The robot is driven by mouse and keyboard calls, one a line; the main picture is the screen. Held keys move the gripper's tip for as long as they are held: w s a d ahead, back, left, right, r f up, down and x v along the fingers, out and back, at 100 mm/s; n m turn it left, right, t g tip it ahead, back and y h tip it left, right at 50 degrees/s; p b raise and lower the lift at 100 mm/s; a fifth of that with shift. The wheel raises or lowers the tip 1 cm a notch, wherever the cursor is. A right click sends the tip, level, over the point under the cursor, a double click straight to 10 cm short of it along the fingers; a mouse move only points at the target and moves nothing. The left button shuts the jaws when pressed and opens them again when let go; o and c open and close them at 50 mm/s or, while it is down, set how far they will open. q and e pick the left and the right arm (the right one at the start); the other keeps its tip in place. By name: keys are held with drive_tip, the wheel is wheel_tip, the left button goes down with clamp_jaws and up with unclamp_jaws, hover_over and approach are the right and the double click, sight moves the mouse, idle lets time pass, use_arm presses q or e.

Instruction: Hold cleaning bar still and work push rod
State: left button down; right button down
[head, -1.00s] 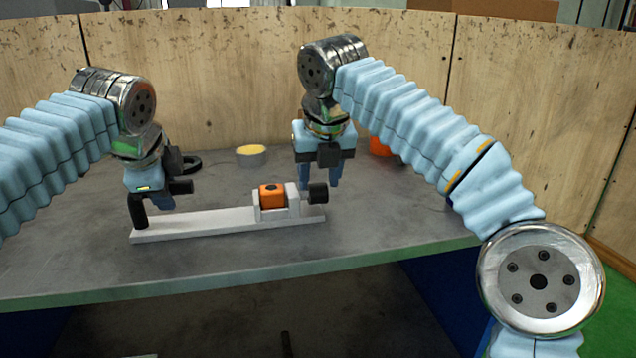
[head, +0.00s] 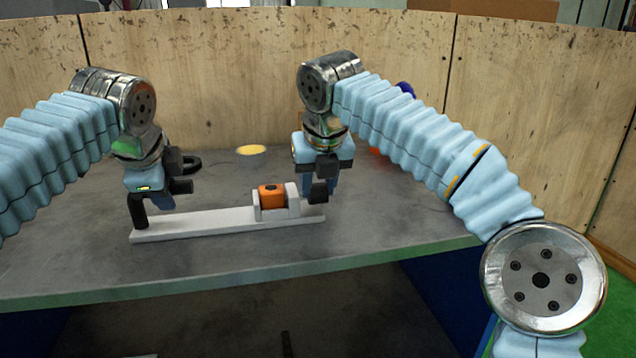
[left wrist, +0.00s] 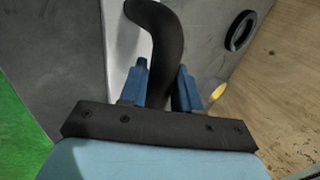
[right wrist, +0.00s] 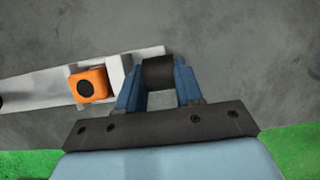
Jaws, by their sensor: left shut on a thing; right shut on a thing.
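The cleaning bar (head: 200,224) is a long pale bar lying on the table, with a black curved handle (head: 138,211) at its left end. My left gripper (head: 160,203) is shut on that handle, which also shows between its fingers in the left wrist view (left wrist: 168,45). An orange block (head: 271,196) sits in a pale bracket at the bar's right end. The push rod's black knob (head: 318,192) is just right of the bracket. My right gripper (head: 322,190) is shut on the knob, which also shows between its fingers in the right wrist view (right wrist: 158,73).
A yellow-topped round thing (head: 250,150) and a black ring (head: 190,163) are at the back of the grey table (head: 400,225). An orange-red thing (head: 377,152) is partly hidden behind my right arm. Wooden panels (head: 220,60) enclose the back. The table in front of the bar is clear.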

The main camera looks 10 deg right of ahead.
use_arm(q)
drive_tip(key=shift+a, duration=0.1)
use_arm(e)
drive_tip(key=shift+d, duration=2.25)
drive_tip(key=c, duration=1)
unclamp_jaws()
drive_tip(key=shift+r, duration=0.1)
drive_tip(key=v, duration=1.1)
drive_tip(key=shift+s+r, duration=0.25)
drive_tip(key=shift+r, duration=0.1)
use_arm(q)
drive_tip(key=c, duration=0.7)
unclamp_jaws()
